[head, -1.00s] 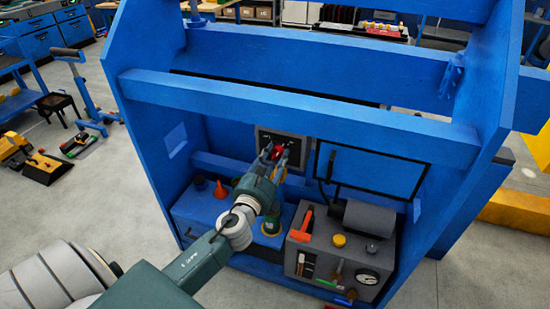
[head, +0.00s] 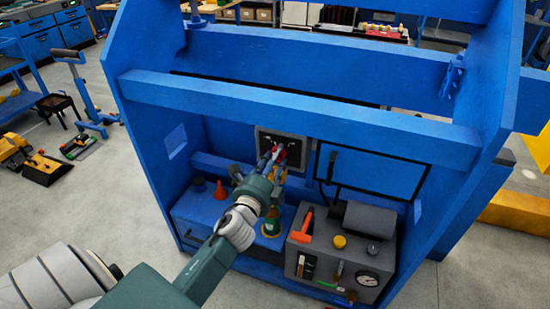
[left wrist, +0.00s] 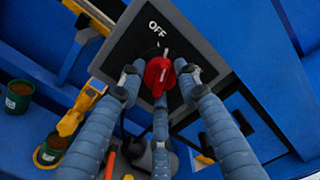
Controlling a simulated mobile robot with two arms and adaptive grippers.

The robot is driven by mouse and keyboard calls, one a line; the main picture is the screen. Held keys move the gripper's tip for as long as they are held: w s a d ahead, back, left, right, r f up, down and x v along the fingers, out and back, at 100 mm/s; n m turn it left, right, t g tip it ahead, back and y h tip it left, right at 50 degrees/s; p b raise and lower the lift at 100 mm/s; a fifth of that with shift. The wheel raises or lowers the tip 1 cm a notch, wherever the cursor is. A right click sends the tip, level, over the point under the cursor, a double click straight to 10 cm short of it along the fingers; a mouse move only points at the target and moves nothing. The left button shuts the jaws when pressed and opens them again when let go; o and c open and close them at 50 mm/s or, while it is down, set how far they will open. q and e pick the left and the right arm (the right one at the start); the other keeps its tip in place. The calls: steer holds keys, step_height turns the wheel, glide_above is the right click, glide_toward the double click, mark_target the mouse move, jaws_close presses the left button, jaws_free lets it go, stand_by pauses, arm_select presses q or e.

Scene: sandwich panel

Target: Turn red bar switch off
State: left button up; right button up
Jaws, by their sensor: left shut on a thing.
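The red bar switch (head: 281,153) sits on a dark square plate (head: 295,147) inside the blue frame. In the left wrist view the red switch (left wrist: 158,74) is at the centre, below the white word OFF (left wrist: 157,28) on the dark plate (left wrist: 190,38). A short white mark shows just above the switch, near the OFF tick. My left gripper (head: 274,160) is at the plate. In the left wrist view its three fingers (left wrist: 161,83) are around the red switch and shut on it. My right gripper is not in view.
A blue beam (head: 300,112) crosses above the plate. A black-edged blue panel (head: 385,172) is to the right.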

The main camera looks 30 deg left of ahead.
arm_select(q)
steer(key=shift+d+f+n, duration=0.1)
steer(key=shift+f+n, duration=0.1)
steer(key=shift+n, duration=0.65)
steer(key=shift+d+f+n, duration=0.1)
steer(key=shift+f+n, duration=0.05)
steer(key=shift+n, duration=0.7)
steer(key=o, duration=1)
steer(key=shift+o, duration=0.8)
steer(key=shift+d+r, duration=0.1)
steer(key=shift+r, duration=0.15)
steer(key=v, duration=1.2)
